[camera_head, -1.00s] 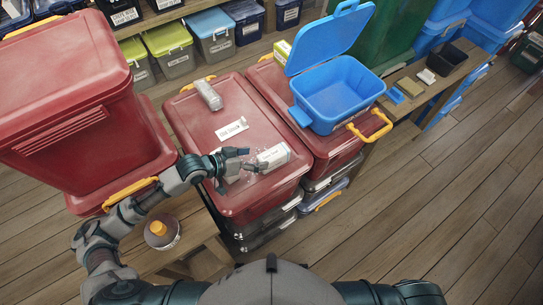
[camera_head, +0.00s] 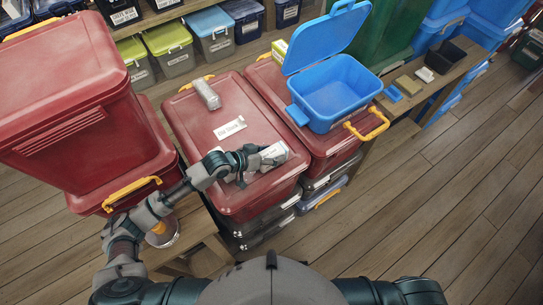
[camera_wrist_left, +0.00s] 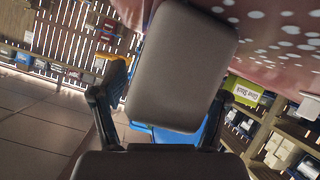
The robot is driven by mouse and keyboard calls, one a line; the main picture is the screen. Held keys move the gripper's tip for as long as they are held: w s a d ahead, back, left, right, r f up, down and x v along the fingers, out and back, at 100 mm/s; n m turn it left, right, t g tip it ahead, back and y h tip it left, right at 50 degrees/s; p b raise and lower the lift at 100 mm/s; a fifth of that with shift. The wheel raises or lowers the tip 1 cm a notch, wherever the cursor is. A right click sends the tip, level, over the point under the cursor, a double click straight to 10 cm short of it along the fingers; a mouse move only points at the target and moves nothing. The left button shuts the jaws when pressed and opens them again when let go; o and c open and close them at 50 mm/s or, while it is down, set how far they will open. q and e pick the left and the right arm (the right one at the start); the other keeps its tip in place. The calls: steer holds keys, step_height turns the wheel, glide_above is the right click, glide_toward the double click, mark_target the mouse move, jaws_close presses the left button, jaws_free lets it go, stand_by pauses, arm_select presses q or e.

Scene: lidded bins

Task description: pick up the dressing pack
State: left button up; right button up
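A white box-shaped pack with a printed label (camera_head: 274,154) lies on the red bin's lid (camera_head: 215,150); I take it as the dressing pack, but its print is too small to read. My left gripper (camera_head: 257,159) is low over the lid at the pack's left end, its fingers around that end. In the left wrist view a shaded grey rounded block (camera_wrist_left: 180,65), probably the pack, lies tilted between two spread black fingers (camera_wrist_left: 158,115). My right gripper is out of view.
A small grey-white pack (camera_head: 207,94) lies at the lid's back, behind a paper label (camera_head: 229,127). An open blue bin (camera_head: 335,95) stands on the red bin to the right. A tall red bin (camera_head: 70,100) stands left. A yellow-capped jar (camera_head: 160,236) sits on a wooden stool.

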arm_select(q)
steer(key=shift+d, duration=0.1)
steer(key=c, duration=0.7)
steer(key=shift+a, duration=0.45)
steer(key=shift+r, duration=0.55)
step_height(320, 180, up, 3)
steer(key=shift+w+f, duration=0.1)
steer(key=shift+f, duration=0.05)
steer(key=s+a, duration=0.2)
steer(key=s, duration=0.2)
steer(key=s+a, duration=0.2)
steer(key=s, duration=0.3)
steer(key=s+a+r+b, duration=0.1)
steer(key=s+a, duration=0.1)
steer(key=s, duration=0.2)
steer(key=shift+s+a, duration=0.15)
steer(key=shift+s, duration=0.05)
steer(key=shift+s+r, duration=0.1)
steer(key=shift+s, duration=0.55)
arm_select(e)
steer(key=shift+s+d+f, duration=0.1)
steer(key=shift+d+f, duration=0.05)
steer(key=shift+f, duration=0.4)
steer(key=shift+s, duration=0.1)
